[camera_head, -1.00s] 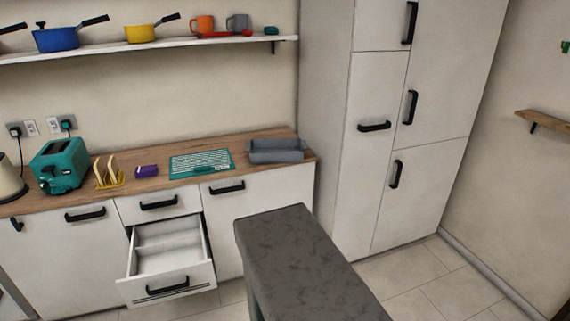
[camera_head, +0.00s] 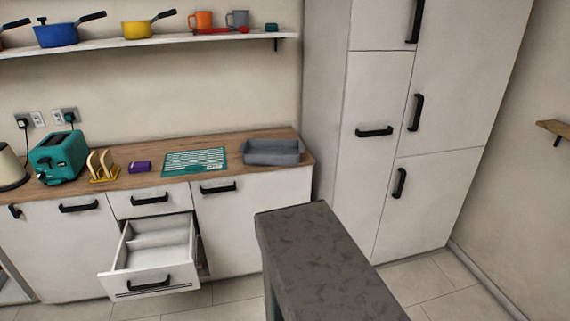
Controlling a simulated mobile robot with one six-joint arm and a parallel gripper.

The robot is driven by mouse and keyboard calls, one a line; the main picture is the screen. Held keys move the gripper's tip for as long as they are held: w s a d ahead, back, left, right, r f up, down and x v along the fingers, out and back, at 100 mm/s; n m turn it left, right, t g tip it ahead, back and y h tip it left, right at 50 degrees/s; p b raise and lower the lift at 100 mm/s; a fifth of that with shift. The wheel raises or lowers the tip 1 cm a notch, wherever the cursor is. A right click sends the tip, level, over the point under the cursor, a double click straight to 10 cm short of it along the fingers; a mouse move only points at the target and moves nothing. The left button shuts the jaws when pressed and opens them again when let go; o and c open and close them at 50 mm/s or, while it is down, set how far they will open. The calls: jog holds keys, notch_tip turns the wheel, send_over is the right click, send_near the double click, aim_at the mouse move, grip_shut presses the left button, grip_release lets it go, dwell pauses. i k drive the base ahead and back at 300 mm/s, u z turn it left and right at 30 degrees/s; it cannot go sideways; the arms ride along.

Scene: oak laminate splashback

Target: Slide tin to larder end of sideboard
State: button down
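A grey rectangular tin (camera_head: 272,152) sits on the wood-topped sideboard (camera_head: 126,182), near its right end. That end meets the tall white larder cupboard (camera_head: 372,92), whose doors are shut. The tin lies flat, with a small strip of bare wood to its right. My gripper is not in view.
A teal striped mat (camera_head: 195,162) lies left of the tin, then a purple block (camera_head: 139,167), a yellow toast rack (camera_head: 103,167) and a teal toaster (camera_head: 59,157). An open drawer (camera_head: 150,257) juts out below. A dark grey-topped unit (camera_head: 325,265) stands in front.

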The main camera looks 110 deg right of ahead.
aim_at(255, 151)
jog(key=k, duration=0.85)
jog(key=z, duration=4.55)
jog(key=i, duration=0.1)
jog(key=u, duration=3.15)
jog(key=i, duration=0.95)
jog(key=z, duration=0.1)
jog(key=k, duration=0.4)
